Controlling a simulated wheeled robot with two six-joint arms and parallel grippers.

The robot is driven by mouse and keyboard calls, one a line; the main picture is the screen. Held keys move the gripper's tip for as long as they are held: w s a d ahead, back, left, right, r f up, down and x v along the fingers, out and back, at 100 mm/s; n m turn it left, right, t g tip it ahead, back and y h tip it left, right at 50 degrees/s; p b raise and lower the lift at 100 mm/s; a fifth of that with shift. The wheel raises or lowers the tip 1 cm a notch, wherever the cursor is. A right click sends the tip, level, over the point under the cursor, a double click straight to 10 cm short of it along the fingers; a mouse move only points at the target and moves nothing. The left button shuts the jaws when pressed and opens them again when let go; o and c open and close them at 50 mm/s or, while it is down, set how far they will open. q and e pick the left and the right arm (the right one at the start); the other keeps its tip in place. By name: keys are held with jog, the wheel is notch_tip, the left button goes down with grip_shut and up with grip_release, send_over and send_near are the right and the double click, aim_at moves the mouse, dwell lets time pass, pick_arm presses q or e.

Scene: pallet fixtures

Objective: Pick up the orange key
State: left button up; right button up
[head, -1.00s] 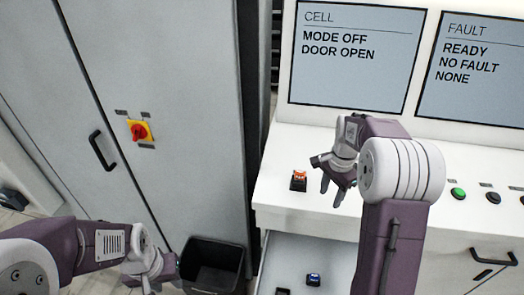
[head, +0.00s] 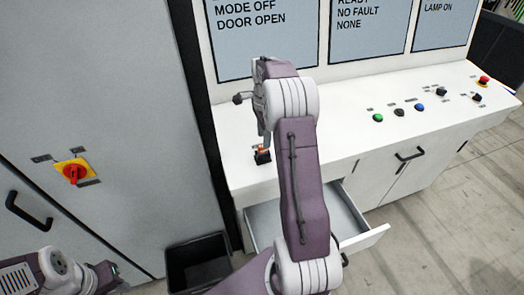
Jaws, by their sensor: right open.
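The orange key (head: 263,150) sits in a small black block on the white console top, left of my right arm. My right gripper (head: 264,138) is just above the key, pointing down. Its fingers are open but mostly hidden by my own wrist, and I cannot tell whether they touch the key. My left gripper (head: 106,275) is low at the left, by the cabinet, far from the key. Its fingers are too small and dark to tell open from shut.
An open drawer (head: 372,236) juts out below the console, partly behind my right arm. A black bin (head: 197,262) stands on the floor. A grey cabinet with a red-yellow rotary switch (head: 73,172) is at left. Several buttons line the console top at right.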

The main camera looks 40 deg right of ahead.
jog(key=f, duration=0.1)
jog(key=f+p, duration=0.1)
jog(key=f, duration=0.3)
jog(key=shift+a+p, duration=0.3)
jog(key=shift+p, duration=0.1)
jog(key=shift+d+f, duration=0.1)
grip_shut()
jog(key=shift+w+r+b, duration=0.1)
jog(key=shift+r+b, duration=0.2)
jog(key=shift+r, duration=0.2)
notch_tip(320, 180, up, 3)
jog(key=shift+f+b, duration=0.1)
jog(key=shift+b, duration=0.45)
jog(key=s+d+r, duration=0.4)
jog(key=d+r, duration=0.3)
jog(key=d, duration=0.4)
jog(key=shift+r, duration=0.2)
